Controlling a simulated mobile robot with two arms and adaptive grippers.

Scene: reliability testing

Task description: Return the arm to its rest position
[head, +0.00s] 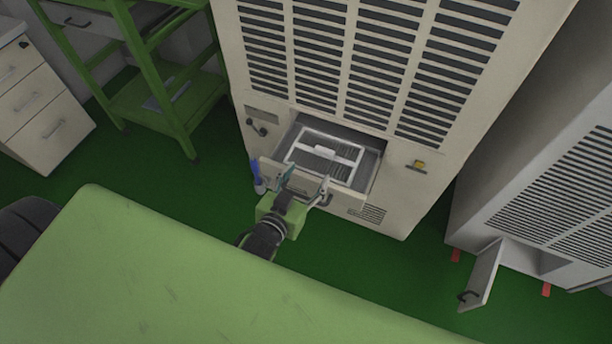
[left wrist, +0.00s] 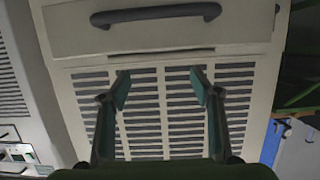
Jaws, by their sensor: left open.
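My left gripper (head: 306,180) is in front of the open drawer (head: 345,194) low in the large beige cabinet (head: 330,60). Its two fingers are spread, with nothing visible between them. A white rectangular frame (head: 325,146) lies in the drawer, behind the fingers. In the left wrist view my gripper (left wrist: 158,80) is also open and empty. Its fingers show against a slatted vent panel (left wrist: 145,115), with a beige panel carrying a black bar handle (left wrist: 155,14) above. Whether the fingertips touch the drawer front is not clear. My right gripper does not show.
A green surface (head: 170,270) fills the lower left. A green shelf cart (head: 150,80) and a white drawer unit (head: 40,110) stand at left. At right, another cabinet (head: 555,195) has a small open door (head: 482,275). Green floor (head: 400,270) is clear between.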

